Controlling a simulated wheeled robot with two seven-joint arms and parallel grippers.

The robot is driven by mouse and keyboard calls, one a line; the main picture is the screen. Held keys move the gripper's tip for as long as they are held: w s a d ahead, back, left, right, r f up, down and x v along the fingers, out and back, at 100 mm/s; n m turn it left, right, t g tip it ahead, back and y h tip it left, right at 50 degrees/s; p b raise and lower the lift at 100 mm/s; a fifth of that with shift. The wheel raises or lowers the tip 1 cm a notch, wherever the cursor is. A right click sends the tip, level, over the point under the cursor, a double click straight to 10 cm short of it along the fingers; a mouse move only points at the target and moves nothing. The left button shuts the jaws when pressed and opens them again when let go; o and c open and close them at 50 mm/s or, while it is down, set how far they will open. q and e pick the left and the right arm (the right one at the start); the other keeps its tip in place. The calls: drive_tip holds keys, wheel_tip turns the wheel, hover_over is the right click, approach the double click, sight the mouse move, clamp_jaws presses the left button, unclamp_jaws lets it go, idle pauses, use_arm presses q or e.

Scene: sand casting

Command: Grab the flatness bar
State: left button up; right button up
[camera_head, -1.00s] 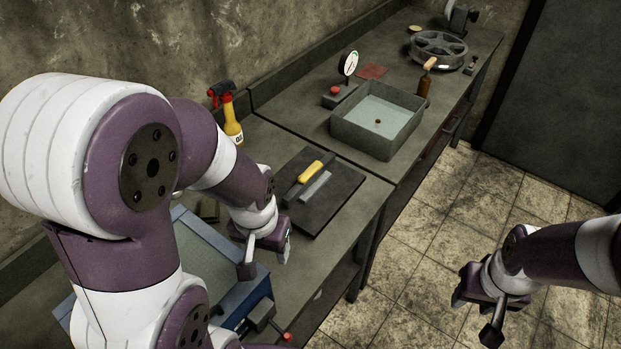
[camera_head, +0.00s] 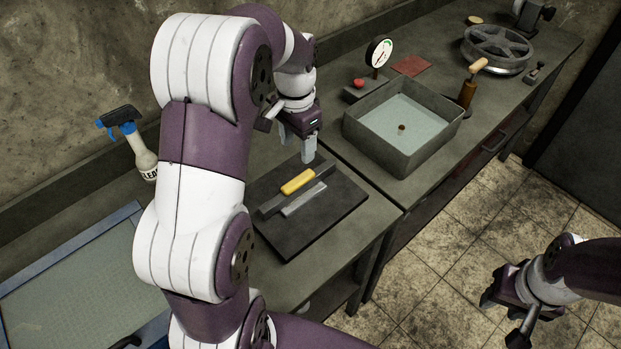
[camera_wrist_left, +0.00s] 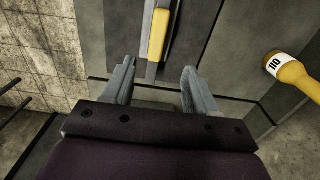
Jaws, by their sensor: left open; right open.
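The flatness bar, which I take to be the dark bar with a yellow grip (camera_head: 297,181), lies on a black mat (camera_head: 342,207). A plain lighter grey bar (camera_head: 304,199) lies beside it. My left gripper (camera_head: 304,158) is open and empty, just behind and above the mat, apart from the bar. In the left wrist view the yellow grip (camera_wrist_left: 159,30) lies ahead of the open left fingers (camera_wrist_left: 159,72), roughly in line with the gap between them. My right gripper (camera_head: 506,318) is open and empty over the floor at lower right.
A grey tub (camera_head: 372,150) holding pale material stands right of the mat, with a dial gauge (camera_head: 379,52) behind it. A spray bottle (camera_head: 145,158) stands at left. A yellow oil bottle (camera_wrist_left: 290,72) shows in the left wrist view. The bench front edge is clear.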

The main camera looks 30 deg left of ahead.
sight(299, 179)
use_arm(q)
drive_tip(key=shift+s+a+f+b, duration=0.1)
drive_tip(key=shift+s+f+b, duration=0.2)
drive_tip(key=shift+f, duration=0.35)
drive_tip(key=shift+s+a+f+b, duration=0.1)
drive_tip(key=shift+s+f+b, duration=0.15)
drive_tip(key=shift+f, duration=0.35)
drive_tip(key=shift+s+a+f+p, duration=0.1)
drive_tip(key=shift+s+f+p, duration=0.2)
drive_tip(key=shift+f+p, duration=0.2)
drive_tip(key=f, duration=0.1)
drive_tip(key=w+f, duration=0.1)
drive_tip(key=f, duration=0.2)
drive_tip(key=shift+w+d, duration=0.15)
drive_tip(key=shift+d, duration=0.1)
drive_tip(key=f, duration=0.2)
drive_tip(key=f+p, duration=0.1)
drive_tip(key=f, duration=0.1)
drive_tip(key=shift+s+d, duration=0.1)
drive_tip(key=shift+s, duration=0.2)
drive_tip(key=shift+f, duration=0.25)
drive_tip(key=shift+w, duration=0.15)
use_arm(e)
drive_tip(key=shift+s+a+r, duration=0.15)
drive_tip(key=shift+s+r, duration=0.15)
drive_tip(key=shift+s, duration=0.05)
